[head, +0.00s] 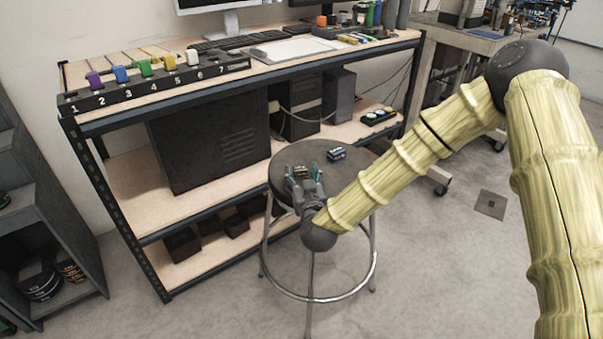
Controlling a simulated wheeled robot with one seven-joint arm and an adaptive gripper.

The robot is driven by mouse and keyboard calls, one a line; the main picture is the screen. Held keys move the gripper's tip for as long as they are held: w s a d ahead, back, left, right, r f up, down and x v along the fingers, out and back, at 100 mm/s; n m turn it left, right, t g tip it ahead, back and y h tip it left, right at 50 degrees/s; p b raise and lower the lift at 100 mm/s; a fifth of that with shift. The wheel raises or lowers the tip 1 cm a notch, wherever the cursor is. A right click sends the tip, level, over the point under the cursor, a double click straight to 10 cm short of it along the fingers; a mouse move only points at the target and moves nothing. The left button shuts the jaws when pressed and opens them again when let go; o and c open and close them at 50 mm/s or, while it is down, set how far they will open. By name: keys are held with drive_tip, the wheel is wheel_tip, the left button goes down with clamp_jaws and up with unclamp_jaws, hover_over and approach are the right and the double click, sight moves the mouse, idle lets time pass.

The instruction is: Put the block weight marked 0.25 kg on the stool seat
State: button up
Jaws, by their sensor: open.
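The round dark stool seat (298,153) is in the middle of the head view, on a metal frame with a ring. A small dark block with a yellowish face (300,171) is on the seat, between or just beyond my fingertips. A second small dark block with bluish and pale marks (337,153) sits on the seat farther back and to the right. My gripper (304,174) is over the near part of the seat, open, with its fingers apart. I cannot tell whether it touches the yellowish block. The markings on both blocks are too small to read.
A workbench (215,78) stands behind the stool, with a numbered rack (150,88) of coloured-handled items at its left. Small round items sit in a dark tray (378,116) on the lower shelf. A dark shelf unit (50,240) stands at left. Floor at right is mostly clear.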

drive_tip(key=s+d, duration=0.1)
drive_tip(key=s, duration=0.9)
drive_tip(key=shift+s+d+r, duration=0.25)
drive_tip(key=shift+d+r, duration=0.05)
drive_tip(key=shift+d, duration=0.1)
drive_tip(key=shift+f, duration=0.1)
drive_tip(key=s+d+f+g, duration=0.35)
drive_tip(key=s+f, duration=0.35)
drive_tip(key=f, duration=0.4)
drive_tip(key=s+d+f+g, duration=0.3)
drive_tip(key=s+f+g, duration=0.3)
drive_tip(key=f, duration=0.6)
drive_tip(key=s+d+f+g+h, duration=0.1)
drive_tip(key=s+d+f+g, duration=0.1)
drive_tip(key=s, duration=0.6)
drive_tip(key=s+d+f+m+g+h, duration=0.1)
drive_tip(key=s+d+f+g, duration=0.2)
drive_tip(key=s+d, duration=0.4)
drive_tip(key=s+d+f+m+g+h, duration=0.1)
drive_tip(key=s+d+f+g, duration=0.1)
drive_tip(key=s+d+f, duration=0.3)
drive_tip(key=s, duration=0.4)
drive_tip(key=shift+s+g, duration=0.35)
drive_tip(key=shift+f, duration=0.1)
